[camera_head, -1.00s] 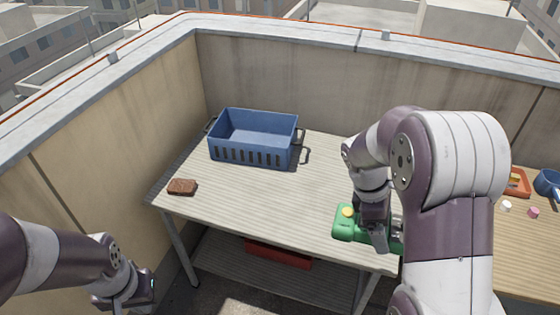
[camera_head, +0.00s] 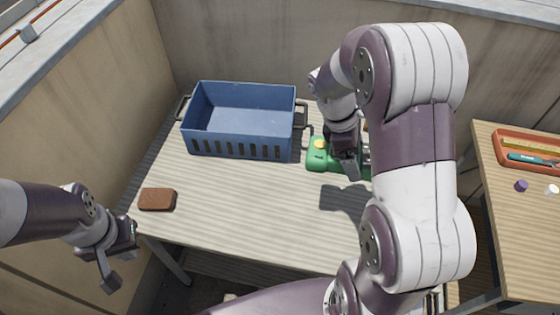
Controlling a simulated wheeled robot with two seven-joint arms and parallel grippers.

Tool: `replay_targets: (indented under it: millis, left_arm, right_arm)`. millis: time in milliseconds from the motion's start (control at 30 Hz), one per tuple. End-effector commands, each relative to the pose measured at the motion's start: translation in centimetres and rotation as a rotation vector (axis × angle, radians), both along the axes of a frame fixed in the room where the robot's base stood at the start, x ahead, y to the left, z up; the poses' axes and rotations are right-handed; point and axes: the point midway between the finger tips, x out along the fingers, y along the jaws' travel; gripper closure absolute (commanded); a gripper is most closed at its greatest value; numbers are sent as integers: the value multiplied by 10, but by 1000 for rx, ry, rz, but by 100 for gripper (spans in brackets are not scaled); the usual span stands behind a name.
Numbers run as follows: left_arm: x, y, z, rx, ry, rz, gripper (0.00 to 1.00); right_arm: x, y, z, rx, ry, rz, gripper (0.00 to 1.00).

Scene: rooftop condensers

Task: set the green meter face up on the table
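The green meter (camera_head: 317,160) hangs above the table (camera_head: 235,215), right of the blue crate. Its shadow falls on the boards below, apart from it. A yellow round part shows on its upper side. My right gripper (camera_head: 347,168) is shut on the meter; my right arm hides the meter's right end. My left gripper (camera_head: 118,262) is empty and looks open, off the table's front left edge.
A blue crate (camera_head: 237,140) with side handles stands at the back left of the table. A brown block (camera_head: 157,199) lies near the left edge. The middle front boards are clear. A second table at right holds an orange tray (camera_head: 513,141), a purple piece (camera_head: 521,185) and a white piece (camera_head: 551,190).

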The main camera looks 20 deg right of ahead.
Motion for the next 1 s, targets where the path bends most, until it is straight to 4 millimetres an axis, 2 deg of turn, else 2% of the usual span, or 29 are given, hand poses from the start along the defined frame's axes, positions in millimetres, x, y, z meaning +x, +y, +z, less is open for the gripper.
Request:
replay_targets:
  millis: [33, 133, 300, 433, 800, 1000]
  left_arm:
    - [0, 0, -21, 0, 0, 0, 100]
    - [-1, 0, -38, 0, 0, 0, 100]
    - [-1, 0, -59, 0, 0, 0, 100]
    - [-1, 0, -62, 0, -1, 0, 100]
    - [-1, 0, -73, 0, -1, 0, 100]
    - [-1, 0, -76, 0, -1, 0, 100]
  right_arm:
    - [0, 0, -22, -1, 1, 0, 58]
    - [-1, 0, -42, -1, 1, 0, 58]
    - [0, 0, -68, 0, -1, 0, 58]
    - [-1, 7, -76, 0, 0, 2, 58]
    - [-11, 91, -125, 1, 1, 6, 58]
    - [-13, 115, -138, 0, 0, 2, 58]
